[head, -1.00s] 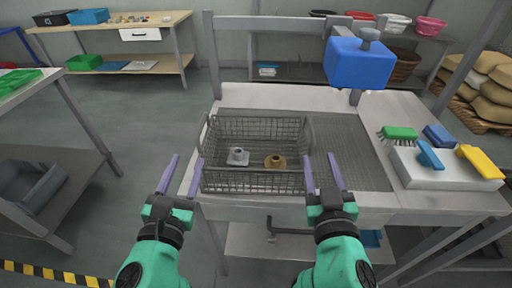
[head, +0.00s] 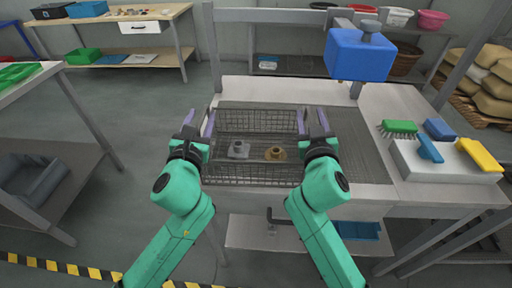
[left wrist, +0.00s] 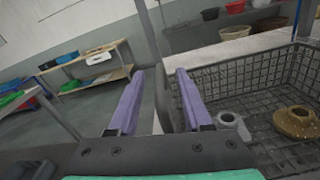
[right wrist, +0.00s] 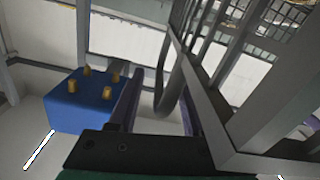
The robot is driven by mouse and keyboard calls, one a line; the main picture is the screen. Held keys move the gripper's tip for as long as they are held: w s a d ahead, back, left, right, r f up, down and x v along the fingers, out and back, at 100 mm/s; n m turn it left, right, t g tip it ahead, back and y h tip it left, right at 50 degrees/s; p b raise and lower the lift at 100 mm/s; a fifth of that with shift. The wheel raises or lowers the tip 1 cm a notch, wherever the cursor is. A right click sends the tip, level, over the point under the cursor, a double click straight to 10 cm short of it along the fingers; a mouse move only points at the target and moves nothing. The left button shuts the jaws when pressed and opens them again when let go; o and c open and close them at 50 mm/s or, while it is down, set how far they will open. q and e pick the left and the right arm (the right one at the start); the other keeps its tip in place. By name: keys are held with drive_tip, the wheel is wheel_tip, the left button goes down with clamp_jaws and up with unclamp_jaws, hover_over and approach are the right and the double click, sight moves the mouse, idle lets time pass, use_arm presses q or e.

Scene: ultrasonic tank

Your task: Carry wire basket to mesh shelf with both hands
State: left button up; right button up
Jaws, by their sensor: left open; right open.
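The wire basket (head: 262,118) is a dark mesh box on the bench, holding a grey fitting (head: 238,149) and a brass-coloured fitting (head: 276,153). The mesh shelf (head: 355,150) is the flat grey mesh area right of the basket. My left gripper (head: 209,122) is open at the basket's left side; in the left wrist view a dark upright bar (left wrist: 162,95) shows between its fingers. My right gripper (head: 312,121) is open at the basket's right side; in the right wrist view a curved grey bar (right wrist: 177,80) shows between its fingers. Contact is not clear.
A blue block (head: 357,55) on a post stands behind the mesh. A white slab (head: 437,163) with brushes lies at the right of the bench. A table (head: 60,85) stands at the left. Sacks (head: 488,92) lie at the back right.

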use_arm(q)
drive_tip(key=shift+w, duration=0.4)
use_arm(e)
drive_tip(key=shift+w, duration=0.4)
use_arm(q)
drive_tip(key=shift+r, duration=0.1)
use_arm(e)
drive_tip(key=shift+r, duration=0.1)
use_arm(q)
clamp_jaws()
use_arm(e)
clamp_jaws()
use_arm(q)
drive_tip(key=shift+a, duration=0.1)
use_arm(e)
drive_tip(key=shift+d, duration=0.1)
